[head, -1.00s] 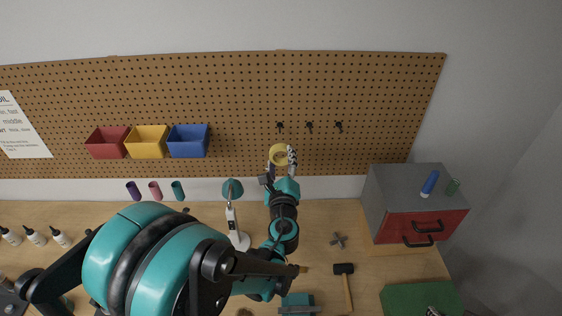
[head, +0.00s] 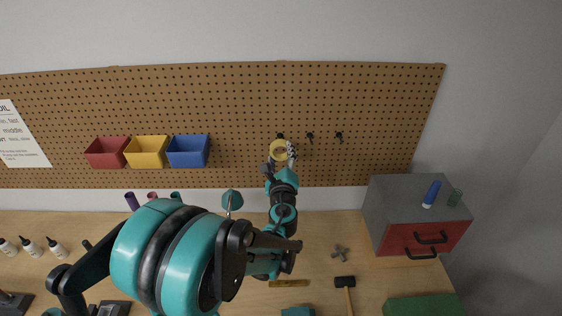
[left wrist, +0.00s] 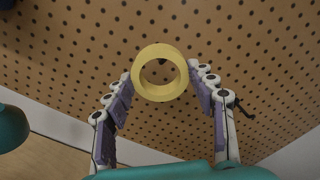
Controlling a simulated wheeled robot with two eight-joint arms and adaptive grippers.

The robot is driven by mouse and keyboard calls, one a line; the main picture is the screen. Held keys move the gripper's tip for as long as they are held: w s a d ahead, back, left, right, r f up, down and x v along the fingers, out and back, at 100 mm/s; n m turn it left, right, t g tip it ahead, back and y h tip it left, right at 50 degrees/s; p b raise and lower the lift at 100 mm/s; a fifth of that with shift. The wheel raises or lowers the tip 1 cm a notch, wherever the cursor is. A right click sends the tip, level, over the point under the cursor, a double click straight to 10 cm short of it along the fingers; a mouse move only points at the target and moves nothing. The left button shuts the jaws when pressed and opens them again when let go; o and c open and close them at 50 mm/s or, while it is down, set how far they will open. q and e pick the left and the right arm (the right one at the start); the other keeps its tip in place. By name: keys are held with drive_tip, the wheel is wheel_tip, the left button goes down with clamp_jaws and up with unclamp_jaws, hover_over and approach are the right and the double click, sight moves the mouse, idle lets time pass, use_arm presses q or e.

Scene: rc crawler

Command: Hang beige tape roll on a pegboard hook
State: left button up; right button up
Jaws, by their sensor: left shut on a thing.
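The beige tape roll (head: 272,151) is a pale yellow ring held upright in front of the pegboard (head: 375,100), just below the leftmost of three black hooks (head: 280,136). Its upper edge overlaps that hook in the head view; I cannot tell whether they touch. My left gripper (head: 280,158) is shut on the roll from below. In the left wrist view the roll (left wrist: 160,50) sits between the fingertips (left wrist: 160,78), its hole facing the board. A dark bit shows through the hole. My right gripper is not in view.
Red (head: 107,153), yellow (head: 147,153) and blue (head: 188,152) bins hang left on the board. A teal lamp (head: 232,200) stands near my arm. A grey cabinet with a red drawer (head: 415,235) stands right. A hammer (head: 345,284) lies on the bench.

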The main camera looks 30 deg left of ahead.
use_arm(q)
drive_tip(key=w+a+b, duration=0.1)
drive_tip(key=w+a+f, duration=0.1)
drive_tip(key=w, duration=0.1)
drive_tip(key=w+a+b, duration=0.1)
drive_tip(key=shift+w+f+b, duration=0.3)
drive_tip(key=shift+w, duration=0.05)
idle(0.3)
idle(0.6)
drive_tip(key=o, duration=1)
drive_tip(key=shift+o, duration=0.6)
drive_tip(key=shift+f, duration=0.1)
drive_tip(key=shift+s+d, duration=0.1)
